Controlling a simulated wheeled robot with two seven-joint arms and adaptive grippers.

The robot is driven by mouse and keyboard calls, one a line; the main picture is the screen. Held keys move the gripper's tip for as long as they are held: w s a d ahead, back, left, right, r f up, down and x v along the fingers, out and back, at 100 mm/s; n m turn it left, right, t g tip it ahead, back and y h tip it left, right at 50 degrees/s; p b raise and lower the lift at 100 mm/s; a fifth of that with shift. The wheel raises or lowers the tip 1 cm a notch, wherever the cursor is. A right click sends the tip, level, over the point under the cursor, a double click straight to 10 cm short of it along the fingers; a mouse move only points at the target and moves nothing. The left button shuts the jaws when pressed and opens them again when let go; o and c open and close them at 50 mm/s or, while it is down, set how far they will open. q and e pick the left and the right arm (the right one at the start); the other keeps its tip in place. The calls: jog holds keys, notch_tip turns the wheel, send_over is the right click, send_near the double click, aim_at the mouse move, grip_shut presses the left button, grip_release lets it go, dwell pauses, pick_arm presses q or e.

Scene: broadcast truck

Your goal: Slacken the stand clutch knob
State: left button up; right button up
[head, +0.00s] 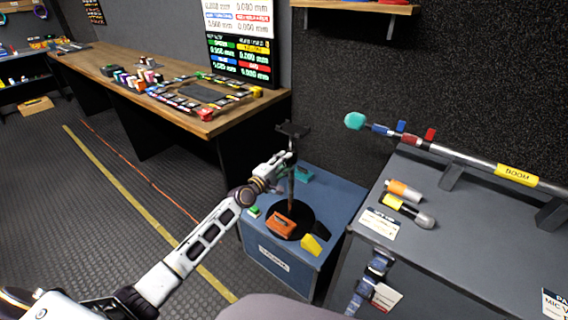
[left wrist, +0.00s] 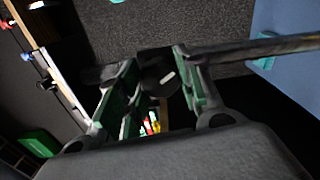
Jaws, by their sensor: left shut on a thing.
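The stand (head: 291,190) is a thin dark upright pole on a round black base, with a dark bracket at its top. It stands on a blue case (head: 270,262). My left gripper (head: 284,163) reaches the pole from the left, just below the bracket. In the left wrist view the clutch knob (left wrist: 158,76) is dark with a pale mark, and my left gripper's green-padded fingers are shut on it from both sides. The pole (left wrist: 262,47) runs off to the right there. In the head view the knob is hidden by the gripper. My right gripper is not in view.
On the blue case lie an orange block (head: 281,225), a yellow wedge (head: 311,245) and teal pieces. A grey bench (head: 470,240) on the right holds a boom pole (head: 480,162) and microphones. A wooden desk (head: 205,124) stands behind. The floor at left is open.

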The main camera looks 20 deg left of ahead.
pick_arm(q)
jog(key=n, duration=0.4)
jog(key=shift+a+n, duration=0.1)
jog(key=shift+n, duration=0.2)
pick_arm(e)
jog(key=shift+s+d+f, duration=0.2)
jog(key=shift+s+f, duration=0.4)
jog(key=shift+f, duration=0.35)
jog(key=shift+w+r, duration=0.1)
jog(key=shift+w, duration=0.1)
pick_arm(q)
jog(key=o, duration=1)
jog(key=shift+o, duration=0.2)
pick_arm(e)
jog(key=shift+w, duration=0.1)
